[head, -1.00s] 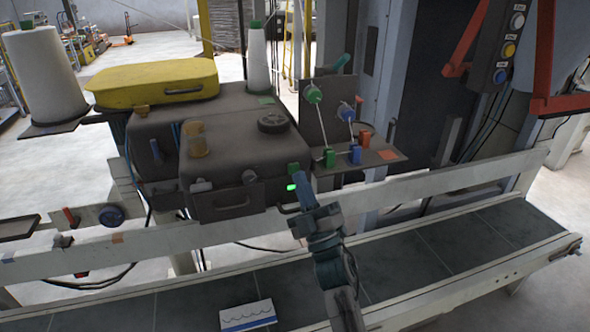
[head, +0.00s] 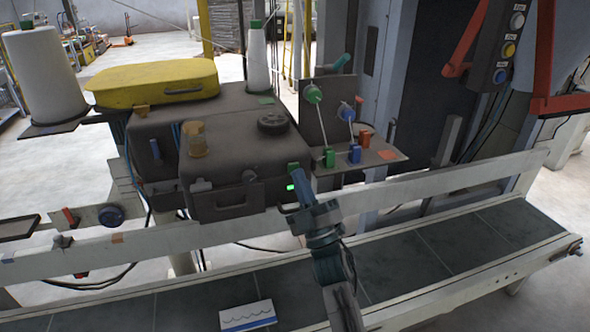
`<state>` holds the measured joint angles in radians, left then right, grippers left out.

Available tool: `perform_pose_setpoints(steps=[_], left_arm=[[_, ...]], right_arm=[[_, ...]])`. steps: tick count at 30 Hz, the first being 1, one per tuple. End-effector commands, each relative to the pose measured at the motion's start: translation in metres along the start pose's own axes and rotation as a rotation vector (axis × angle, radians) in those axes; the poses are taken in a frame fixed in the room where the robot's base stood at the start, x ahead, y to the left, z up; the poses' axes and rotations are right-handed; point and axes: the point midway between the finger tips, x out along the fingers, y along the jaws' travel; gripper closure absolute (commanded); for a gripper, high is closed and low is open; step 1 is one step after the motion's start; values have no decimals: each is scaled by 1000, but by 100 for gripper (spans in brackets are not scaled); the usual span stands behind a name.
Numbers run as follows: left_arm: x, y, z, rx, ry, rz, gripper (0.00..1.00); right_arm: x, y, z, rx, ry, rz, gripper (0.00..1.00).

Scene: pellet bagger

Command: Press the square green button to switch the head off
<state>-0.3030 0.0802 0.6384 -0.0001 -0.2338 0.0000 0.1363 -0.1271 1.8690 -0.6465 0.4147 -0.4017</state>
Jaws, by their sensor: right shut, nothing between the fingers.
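The sewing head (head: 235,165) is a dark grey boxy machine above the conveyor. A small square green button (head: 293,167) sits at the right end of its front. Below it a small bright green light (head: 290,187) shows on the head's face. My right gripper (head: 299,178) is shut and empty, its fingertips just below and right of the green button. I cannot tell whether they touch it. My left gripper is not in view.
A bracket with blue, green and red blocks (head: 355,153) stands right of the head. A yellow cover (head: 155,82) lies behind it, with white thread cones (head: 42,75) nearby. The conveyor (head: 430,245) runs below, carrying a white bag piece (head: 247,316).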

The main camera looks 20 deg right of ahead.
Motion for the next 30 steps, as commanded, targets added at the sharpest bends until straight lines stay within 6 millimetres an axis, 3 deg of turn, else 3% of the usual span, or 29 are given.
perform_pose_setpoints(steps=[30], left_arm=[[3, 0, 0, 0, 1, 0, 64]], right_arm=[[7, -5, 5, 0, 0, 0, 100]])
